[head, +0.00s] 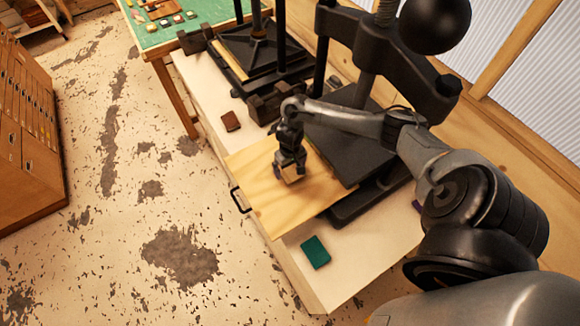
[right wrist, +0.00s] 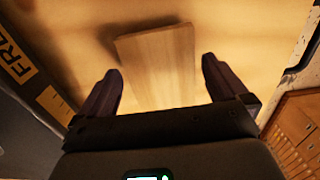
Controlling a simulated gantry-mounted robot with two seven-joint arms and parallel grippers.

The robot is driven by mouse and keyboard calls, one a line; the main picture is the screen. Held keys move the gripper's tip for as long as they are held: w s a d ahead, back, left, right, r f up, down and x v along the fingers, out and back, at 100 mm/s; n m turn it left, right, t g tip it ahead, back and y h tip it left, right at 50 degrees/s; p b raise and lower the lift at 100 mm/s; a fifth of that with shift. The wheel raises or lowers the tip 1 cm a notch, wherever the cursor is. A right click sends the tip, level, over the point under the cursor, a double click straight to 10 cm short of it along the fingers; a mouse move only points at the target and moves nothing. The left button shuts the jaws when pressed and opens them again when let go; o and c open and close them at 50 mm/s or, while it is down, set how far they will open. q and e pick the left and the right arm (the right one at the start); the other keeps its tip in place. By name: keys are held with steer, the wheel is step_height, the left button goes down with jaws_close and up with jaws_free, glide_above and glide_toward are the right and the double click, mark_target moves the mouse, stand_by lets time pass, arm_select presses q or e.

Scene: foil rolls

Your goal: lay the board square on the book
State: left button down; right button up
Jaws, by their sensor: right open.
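My right gripper (head: 290,174) is above the broad pale wooden panel on the bench (head: 255,195). In the right wrist view the gripper (right wrist: 162,68) is open, with its two dark fingers apart. A light wooden board (right wrist: 158,55) shows between and beyond the fingertips, casting a shadow on the surface around it. Whether the fingers touch it I cannot tell; in the head view my gripper mostly hides that spot. A small green book (head: 315,252) lies near the bench's front corner. A small brown book-like thing (head: 231,121) lies farther back. My left gripper is out of view.
A black press (head: 345,140) stands right of the panel, and another (head: 262,50) stands behind. A black handle (head: 239,199) sticks out at the panel's left edge. A green-topped table (head: 165,30) is at the back; a drawer cabinet (head: 28,125) is at left.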

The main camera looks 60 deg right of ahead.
mark_target(290, 170)
step_height(290, 170, up, 8)
steer(key=p, duration=0.8)
steer(key=shift+f+p, duration=0.25)
steer(key=shift+p, duration=0.1)
steer(key=a+r+n+t+y, duration=0.1)
steer(key=a+r+n+t, duration=0.2)
steer(key=a, duration=1)
steer(key=a+r+n+t, duration=0.15)
steer(key=a+n, duration=0.35)
steer(key=a, duration=0.8)
steer(key=s+r, duration=0.7)
steer(key=s, duration=0.5)
steer(key=shift+s+d+r+g+h, duration=0.35)
steer(key=shift+d+r+g+h, duration=0.05)
steer(key=shift+d+g, duration=0.05)
steer(key=shift+a, duration=0.1)
